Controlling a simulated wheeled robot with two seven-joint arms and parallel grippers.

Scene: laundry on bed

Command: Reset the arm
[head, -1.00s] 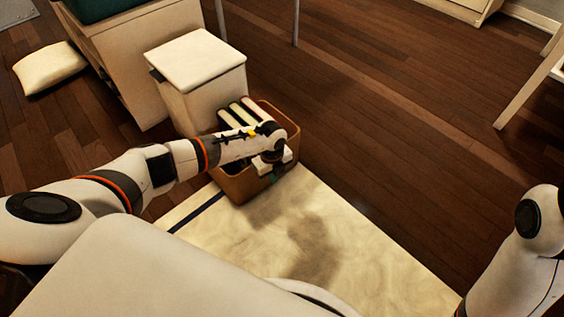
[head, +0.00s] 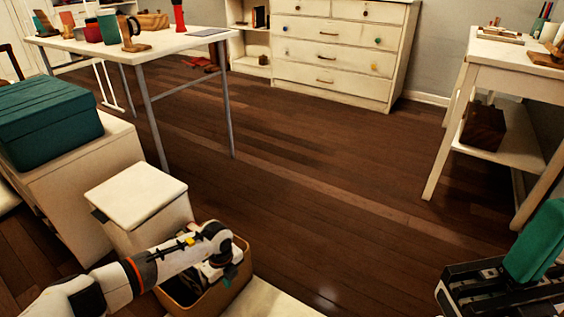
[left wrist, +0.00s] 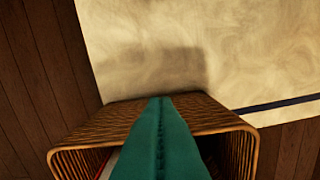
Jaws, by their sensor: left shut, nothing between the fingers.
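My left gripper (head: 229,272) hangs pointing down over the brown wicker basket (head: 244,268) in the head view. In the left wrist view its teal fingers (left wrist: 160,112) are pressed together with nothing between them, and the basket's rim (left wrist: 225,118) surrounds their lower part. My right gripper (head: 530,250) is raised at the lower right of the head view, with a dark body and a teal finger. Its jaw gap cannot be made out. The basket's contents are mostly hidden, with a little white and red showing in the wrist view.
A white lidded bin (head: 140,200) stands beside the basket, near a cabinet bearing a teal box (head: 48,122). A cream bed surface (head: 265,303) lies in front. A white table (head: 130,48), dresser (head: 335,45) and desk (head: 520,62) stand farther off, with clear wood floor between.

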